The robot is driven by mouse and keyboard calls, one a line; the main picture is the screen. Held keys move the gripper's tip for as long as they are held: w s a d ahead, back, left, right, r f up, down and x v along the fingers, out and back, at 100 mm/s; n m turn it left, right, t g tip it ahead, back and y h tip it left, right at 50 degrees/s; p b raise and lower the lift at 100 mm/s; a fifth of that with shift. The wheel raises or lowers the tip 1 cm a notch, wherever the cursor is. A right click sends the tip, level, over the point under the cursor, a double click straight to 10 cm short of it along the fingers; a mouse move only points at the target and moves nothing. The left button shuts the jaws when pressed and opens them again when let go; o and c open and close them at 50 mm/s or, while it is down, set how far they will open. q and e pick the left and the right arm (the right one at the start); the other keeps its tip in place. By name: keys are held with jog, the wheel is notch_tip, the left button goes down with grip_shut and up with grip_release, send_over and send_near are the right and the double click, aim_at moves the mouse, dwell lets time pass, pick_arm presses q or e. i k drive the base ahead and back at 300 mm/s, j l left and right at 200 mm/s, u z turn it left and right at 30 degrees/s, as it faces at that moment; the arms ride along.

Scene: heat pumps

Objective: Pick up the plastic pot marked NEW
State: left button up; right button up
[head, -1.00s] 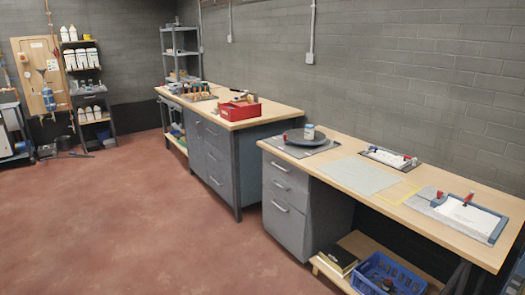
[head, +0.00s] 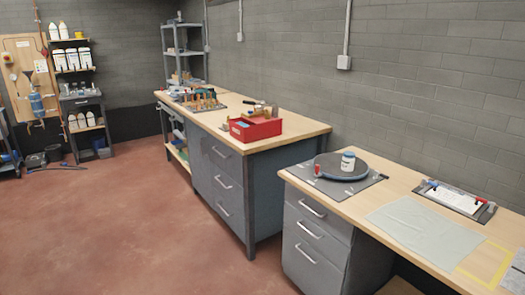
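A small white plastic pot (head: 348,162) with a dark blue band stands upright on a round dark turntable (head: 325,169). The turntable lies on a grey mat (head: 366,189) at the far left end of the near bench. I cannot read any marking on the pot from here, so I cannot tell whether it says NEW. A small red-topped item (head: 317,170) is at the turntable's left edge. Neither of my grippers shows in the head view.
The near bench (head: 408,184) holds a grey-green sheet (head: 424,227) and a clipboard tray (head: 456,197). The farther bench (head: 290,130) carries a red toolbox (head: 255,127) and tools. Shelves with white bottles (head: 74,59) stand far left. The red floor (head: 120,230) in front is clear.

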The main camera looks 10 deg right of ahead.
aim_at(348, 164)
jog(key=i+z, duration=0.15)
jog(key=i, duration=0.3)
jog(key=i+j+z, duration=0.15)
jog(key=i, duration=0.25)
jog(key=i+j+z, duration=0.15)
jog(key=i, duration=0.3)
jog(key=i+j+z, duration=0.1)
jog(key=i+z, duration=0.15)
jog(key=z, duration=0.15)
jog(key=i+j+z, duration=0.2)
jog(key=z, duration=0.15)
jog(key=i+j+z, duration=0.25)
jog(key=z, duration=0.15)
jog(key=i+j+z, duration=0.15)
jog(key=j+z, duration=0.2)
jog(key=i+j+z, duration=0.15)
jog(key=j+z, duration=0.6)
jog(key=j, duration=0.15)
jog(key=i+j+z, duration=0.1)
jog(key=j+z, duration=0.25)
jog(key=j, duration=0.15)
